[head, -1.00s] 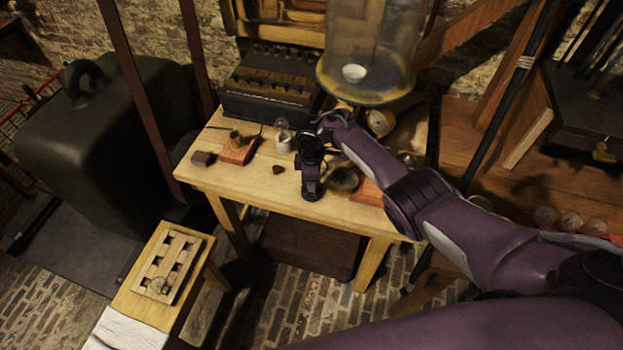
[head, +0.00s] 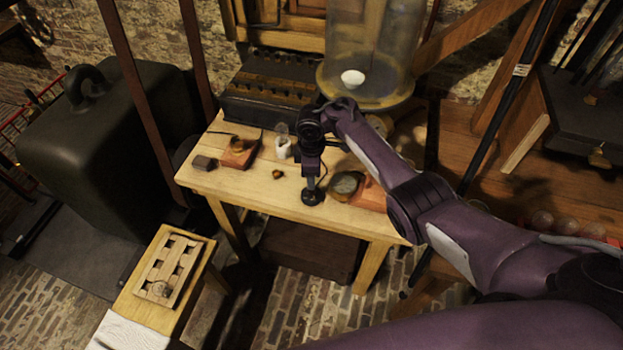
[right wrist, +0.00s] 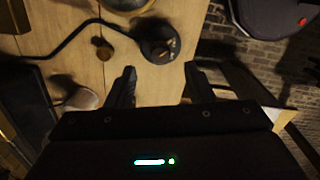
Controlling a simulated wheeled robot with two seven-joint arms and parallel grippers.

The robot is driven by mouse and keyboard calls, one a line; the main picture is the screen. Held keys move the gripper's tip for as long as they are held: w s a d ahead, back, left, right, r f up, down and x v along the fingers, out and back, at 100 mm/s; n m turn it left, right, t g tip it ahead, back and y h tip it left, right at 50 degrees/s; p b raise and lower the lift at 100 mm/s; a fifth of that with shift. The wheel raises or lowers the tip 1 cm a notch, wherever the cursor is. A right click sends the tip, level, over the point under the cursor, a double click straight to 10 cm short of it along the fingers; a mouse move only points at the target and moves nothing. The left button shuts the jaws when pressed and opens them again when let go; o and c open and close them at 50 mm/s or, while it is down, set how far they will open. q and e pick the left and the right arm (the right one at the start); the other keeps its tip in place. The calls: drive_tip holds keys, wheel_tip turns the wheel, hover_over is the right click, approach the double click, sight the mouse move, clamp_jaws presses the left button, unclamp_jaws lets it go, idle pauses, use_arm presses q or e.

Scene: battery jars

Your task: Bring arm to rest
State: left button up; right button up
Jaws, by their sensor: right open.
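My right gripper (head: 312,165) is above the work table (head: 250,190), pointing down. In the right wrist view its two fingers (right wrist: 160,85) stand apart with nothing between them. A black round-based stand (head: 312,197) is on the table below the gripper. It also shows in the right wrist view (right wrist: 158,42), beyond the fingertips, with a brass-coloured piece on top and a curved dark rod. A small whitish jar (head: 283,150) stands left of the gripper. My left gripper is not in view.
A large glass vessel (head: 365,75) with a white cup inside stands behind my right arm. A dark slotted box (head: 265,105) is at the table's back. A wooden rack (head: 168,268) lies on a stool at lower left. Small blocks lie on the table's left.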

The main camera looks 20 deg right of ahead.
drive_tip(key=shift+r, duration=1.25)
